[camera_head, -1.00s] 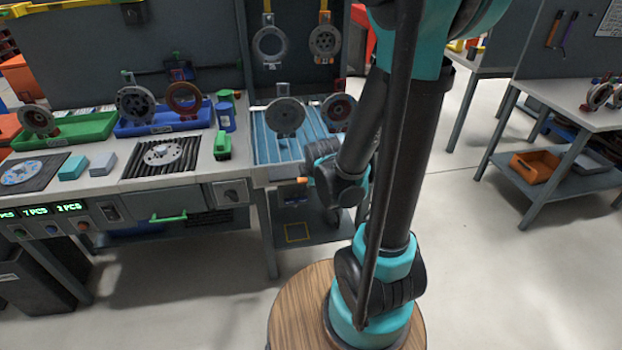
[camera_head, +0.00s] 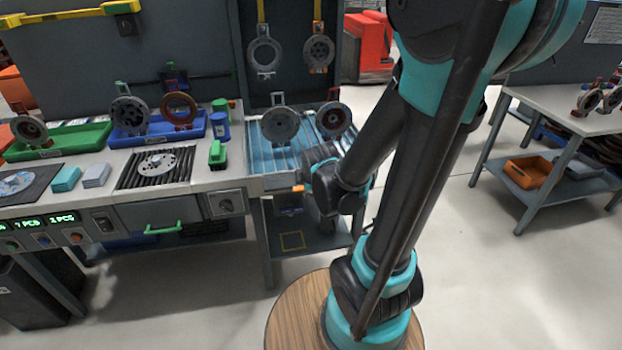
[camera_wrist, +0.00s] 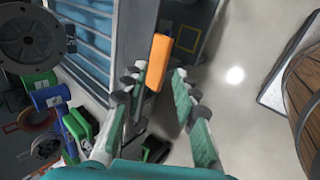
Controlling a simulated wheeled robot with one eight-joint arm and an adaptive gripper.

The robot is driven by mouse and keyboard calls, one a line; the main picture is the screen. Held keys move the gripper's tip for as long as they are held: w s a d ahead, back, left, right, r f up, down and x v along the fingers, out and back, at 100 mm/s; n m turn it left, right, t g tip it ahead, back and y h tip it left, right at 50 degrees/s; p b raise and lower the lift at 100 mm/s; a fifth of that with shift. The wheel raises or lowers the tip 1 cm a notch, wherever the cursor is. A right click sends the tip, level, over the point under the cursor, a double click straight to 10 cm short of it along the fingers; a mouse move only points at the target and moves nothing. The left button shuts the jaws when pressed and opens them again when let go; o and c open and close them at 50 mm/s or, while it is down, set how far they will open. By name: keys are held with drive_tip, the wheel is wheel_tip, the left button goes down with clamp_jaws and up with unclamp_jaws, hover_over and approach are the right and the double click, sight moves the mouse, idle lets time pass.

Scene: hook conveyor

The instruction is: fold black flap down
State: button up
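My gripper (camera_wrist: 160,82) is open in the wrist view, with its two green-padded fingers apart. An orange handle-like piece (camera_wrist: 158,60) lies at the fingertips, nearer the left finger; I cannot tell whether they touch. It also shows as a small orange spot in the head view (camera_head: 298,188), at the front edge of the blue conveyor (camera_head: 262,133). I cannot pick out the black flap with certainty. In the head view my arm's wrist is beside the conveyor's front right corner and hides the fingers.
A workbench (camera_head: 215,180) with green (camera_head: 75,137) and blue trays (camera_head: 190,130) stands at left. A shelf with a yellow square outline (camera_head: 292,241) is below.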

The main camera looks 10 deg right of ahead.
drive_tip(key=v, duration=0.9)
idle(0.5)
drive_tip(key=shift+s, duration=0.1)
